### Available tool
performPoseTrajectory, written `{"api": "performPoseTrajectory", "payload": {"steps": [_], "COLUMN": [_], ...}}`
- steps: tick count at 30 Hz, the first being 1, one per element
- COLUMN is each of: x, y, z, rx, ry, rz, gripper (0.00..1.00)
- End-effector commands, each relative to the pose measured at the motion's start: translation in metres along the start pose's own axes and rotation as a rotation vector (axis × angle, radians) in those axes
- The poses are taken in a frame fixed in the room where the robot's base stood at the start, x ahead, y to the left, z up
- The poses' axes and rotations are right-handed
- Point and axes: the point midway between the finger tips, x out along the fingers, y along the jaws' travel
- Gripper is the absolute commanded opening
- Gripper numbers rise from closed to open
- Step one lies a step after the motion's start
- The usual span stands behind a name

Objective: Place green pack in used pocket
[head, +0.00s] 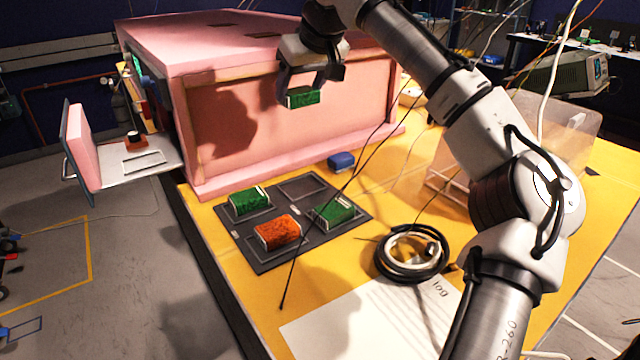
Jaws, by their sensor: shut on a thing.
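My gripper (302,84) points down and is shut on a green pack (304,97). It holds the pack in the air in front of the pink foam enclosure, above and behind the dark pocket mat. The dark mat (262,263) lies on the yellow table. Its back right pocket (302,187) is empty. A green pack (249,201) lies at the mat's left, an orange pack (279,232) at the front, and another green pack (335,211) at the right. I cannot read which pocket is marked used.
The pink foam enclosure (235,130) stands right behind the mat. A small blue object (341,161) lies behind the mat's right side. A coiled black cable (383,262) and a log sheet (345,325) lie in front. Thin dark cables hang across the mat's right side.

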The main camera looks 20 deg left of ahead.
Motion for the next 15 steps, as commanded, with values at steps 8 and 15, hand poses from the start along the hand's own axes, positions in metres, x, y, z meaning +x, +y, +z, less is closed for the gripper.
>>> {"api": "performPoseTrajectory", "payload": {"steps": [8,15], "x": [0.058,0.108], "y": [0.001,0.001], "z": [0.039,0.071], "rx": [0.001,0.001], "ry": [-0.005,-0.005], "rz": [0.002,0.002], "gripper": [0.39,0.39]}}
